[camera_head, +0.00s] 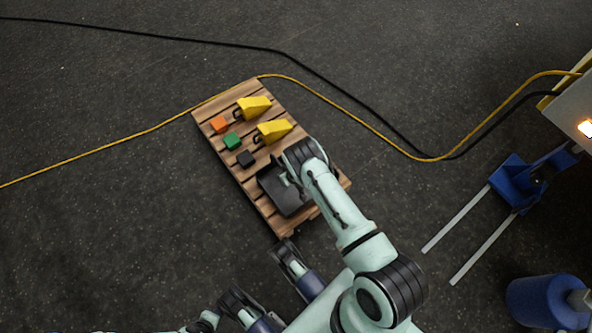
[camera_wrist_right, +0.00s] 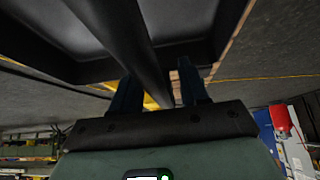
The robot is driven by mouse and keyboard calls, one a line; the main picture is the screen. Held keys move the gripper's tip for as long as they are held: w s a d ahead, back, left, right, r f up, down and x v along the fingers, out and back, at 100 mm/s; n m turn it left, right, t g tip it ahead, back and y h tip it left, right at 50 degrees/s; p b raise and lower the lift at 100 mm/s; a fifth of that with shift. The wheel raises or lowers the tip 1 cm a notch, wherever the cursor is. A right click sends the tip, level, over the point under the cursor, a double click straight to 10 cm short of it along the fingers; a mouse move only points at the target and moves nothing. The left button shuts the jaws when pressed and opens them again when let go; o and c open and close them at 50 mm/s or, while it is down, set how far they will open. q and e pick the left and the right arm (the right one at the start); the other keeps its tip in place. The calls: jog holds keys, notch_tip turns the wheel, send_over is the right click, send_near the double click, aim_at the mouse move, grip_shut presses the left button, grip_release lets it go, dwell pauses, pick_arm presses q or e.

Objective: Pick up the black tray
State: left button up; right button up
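The black tray (camera_head: 285,196) lies on the near end of a wooden pallet (camera_head: 258,192), partly covered by my right arm. In the right wrist view the tray's dark underside or wall (camera_wrist_right: 200,22) fills the top, with a thick black bar (camera_wrist_right: 128,42) running down from it. My right gripper (camera_wrist_right: 158,85) is at the tray with its two dark blue fingers apart, one on each side of the bar. A narrow gap shows beside the right finger, so it looks open. In the head view its fingers are mostly hidden by the wrist.
The pallet also carries an orange block (camera_head: 219,124), a green block (camera_head: 233,141), a black block (camera_head: 246,158) and two yellow parts (camera_head: 254,108). A yellow cable (camera_head: 120,150) and a black cable (camera_head: 180,40) cross the floor. A blue forked device (camera_head: 515,180) stands right.

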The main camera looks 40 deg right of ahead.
grip_shut()
dwell(1.2)
